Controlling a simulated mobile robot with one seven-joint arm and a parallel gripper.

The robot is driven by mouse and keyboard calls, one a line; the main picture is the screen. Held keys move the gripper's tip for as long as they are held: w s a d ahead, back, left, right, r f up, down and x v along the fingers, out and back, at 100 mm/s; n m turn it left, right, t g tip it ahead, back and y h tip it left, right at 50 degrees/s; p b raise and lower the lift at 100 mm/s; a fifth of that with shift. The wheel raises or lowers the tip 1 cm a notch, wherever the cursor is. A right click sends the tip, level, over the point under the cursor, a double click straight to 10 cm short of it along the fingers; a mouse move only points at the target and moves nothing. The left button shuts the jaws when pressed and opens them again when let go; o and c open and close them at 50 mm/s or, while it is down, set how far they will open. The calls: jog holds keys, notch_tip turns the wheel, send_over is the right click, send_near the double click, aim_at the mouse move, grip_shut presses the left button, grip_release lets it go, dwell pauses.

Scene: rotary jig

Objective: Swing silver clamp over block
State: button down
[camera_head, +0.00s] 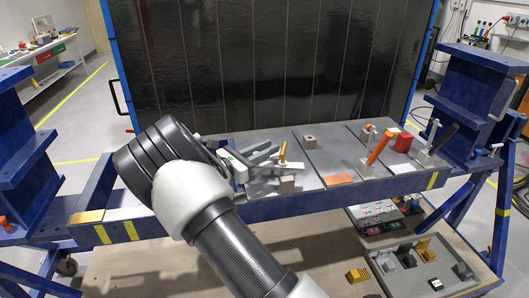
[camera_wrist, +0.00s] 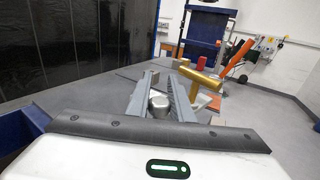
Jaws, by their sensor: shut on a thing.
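My gripper (camera_head: 262,160) reaches in from the left, low over the grey jig table. In the wrist view its two long fingers (camera_wrist: 165,98) are closed around a rounded silver piece (camera_wrist: 158,104), which looks like part of the silver clamp. In the head view, a pale flat bar (camera_head: 291,168) with an upright brass handle (camera_head: 283,152) sits just beyond the fingertips. A small grey block (camera_head: 287,185) stands below that bar at the table's front edge. The brass handle also shows in the wrist view (camera_wrist: 201,78), beyond the right finger. My gripper and arm hide much of the clamp.
To the right stand an orange lever (camera_head: 379,147), a red block (camera_head: 403,143) and a lever with a black handle (camera_head: 443,138). A small holed block (camera_head: 310,140) sits at the back. An orange plate (camera_head: 338,179) lies flat. A dark panel (camera_head: 270,60) rises behind.

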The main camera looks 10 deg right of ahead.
jog(key=shift+w+d+m+g+h, duration=0.25)
jog(key=shift+m+g+h, duration=0.15)
jog(key=shift+m+g, duration=0.3)
jog(key=c, duration=1.6)
grip_release()
jog(key=shift+s, duration=0.1)
jog(key=shift+r+n, duration=0.1)
jog(key=shift+n, duration=0.2)
